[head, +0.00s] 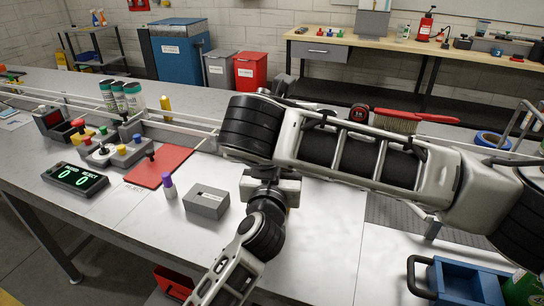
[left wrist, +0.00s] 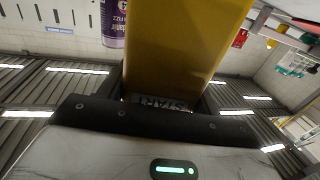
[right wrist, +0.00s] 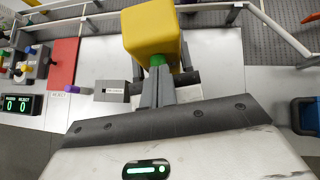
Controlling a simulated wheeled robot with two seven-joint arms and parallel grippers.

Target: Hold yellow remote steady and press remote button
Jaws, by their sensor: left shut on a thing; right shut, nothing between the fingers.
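The yellow remote (left wrist: 185,45) fills the upper middle of the left wrist view, with a START label at its lower end. My left gripper (left wrist: 163,98) is shut on it; its fingers are mostly hidden. In the right wrist view the yellow remote (right wrist: 153,33) is seen end-on, with a green button (right wrist: 157,60) on its near face. My right gripper (right wrist: 156,78) is shut with nothing between its fingers. Its tips point at the green button and are right at it; I cannot tell whether they touch. In the head view my arm links hide both grippers and the remote.
A counter display (head: 75,180) shows zeros. Cans (head: 120,96) stand by a rail.

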